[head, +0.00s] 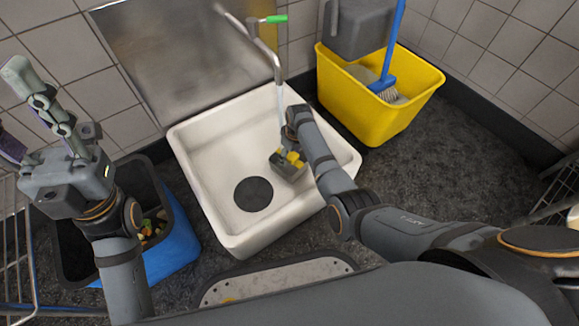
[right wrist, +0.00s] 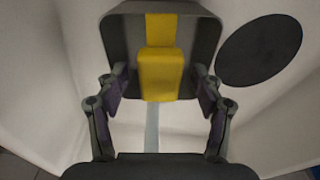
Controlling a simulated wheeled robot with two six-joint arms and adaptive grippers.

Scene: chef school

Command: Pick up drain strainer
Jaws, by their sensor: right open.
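The drain strainer appears to be a dark grey square piece with yellow parts (head: 288,166), in the white sink (head: 213,160) to the right of the round dark drain (head: 253,193). In the right wrist view, the strainer's yellow middle part (right wrist: 160,75) sits between the spread fingers of my right gripper (right wrist: 160,88). That gripper is open, and I see no clear contact. In the head view, my right gripper (head: 289,143) is just above the strainer, its fingers mostly hidden. My left gripper (head: 45,108) is raised at the left, away from the sink; its opening is unclear.
A tap (head: 266,50) stands over the back of the sink, close to my right arm. A yellow mop bucket (head: 352,105) with a blue brush (head: 384,80) is behind right. A blue bin (head: 170,255) with scraps stands left of the sink.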

